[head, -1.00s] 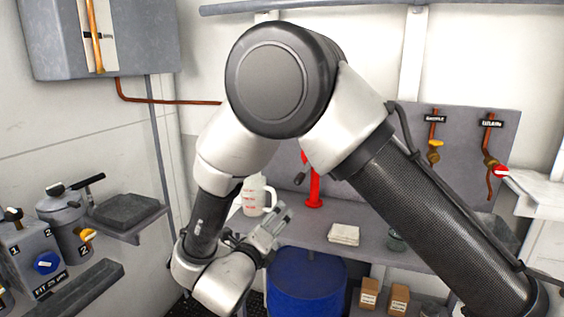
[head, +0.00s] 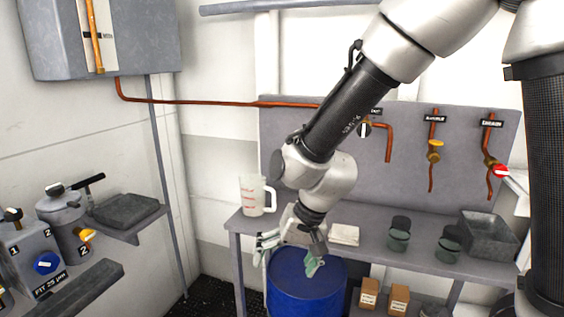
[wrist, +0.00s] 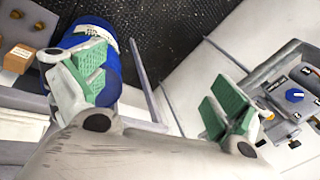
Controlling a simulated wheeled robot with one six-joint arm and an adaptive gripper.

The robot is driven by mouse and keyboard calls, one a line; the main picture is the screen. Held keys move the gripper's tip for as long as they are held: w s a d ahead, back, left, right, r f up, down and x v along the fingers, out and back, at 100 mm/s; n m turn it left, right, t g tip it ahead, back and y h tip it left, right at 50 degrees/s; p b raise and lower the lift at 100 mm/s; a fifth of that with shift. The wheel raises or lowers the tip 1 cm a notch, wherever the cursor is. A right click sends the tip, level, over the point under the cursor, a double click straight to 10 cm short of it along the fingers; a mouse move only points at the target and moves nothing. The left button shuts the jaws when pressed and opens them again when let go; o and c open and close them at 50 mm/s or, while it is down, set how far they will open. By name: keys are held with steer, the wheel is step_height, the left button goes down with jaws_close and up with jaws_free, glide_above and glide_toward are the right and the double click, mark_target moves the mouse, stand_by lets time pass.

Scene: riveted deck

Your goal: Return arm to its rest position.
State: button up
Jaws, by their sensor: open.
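My arm reaches down from the upper right across the head view. My gripper (head: 290,256) hangs at its end, pointing down in front of the bench and over the blue drum (head: 305,292). In the wrist view the two green-padded fingers of my gripper (wrist: 158,90) are spread wide, with nothing between them. The drum shows behind the left finger there. My forearm and wrist hide part of the grey back panel and of the bench.
The grey bench (head: 385,245) bears a measuring jug (head: 257,195), a folded cloth (head: 344,234), dark-lidded jars (head: 399,235) and a grey bin (head: 488,234). Valves (head: 435,150) line the panel. Canisters (head: 66,222) stand at the left. Cardboard boxes (head: 369,294) sit below the bench.

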steer(key=s+d+r+t+h, duration=0.1)
steer(key=s+d+r, duration=0.2)
steer(key=d, duration=0.9)
steer(key=s+d+r+t+h, duration=0.1)
steer(key=s+d+r, duration=0.3)
steer(key=d+r, duration=0.4)
steer(key=s+d+r+m+t+h, duration=0.1)
steer(key=d+r, duration=0.5)
steer(key=d, duration=1)
steer(key=shift+s+r+h, duration=0.2)
steer(key=shift+s+h, duration=0.3)
steer(key=shift+s, duration=0.75)
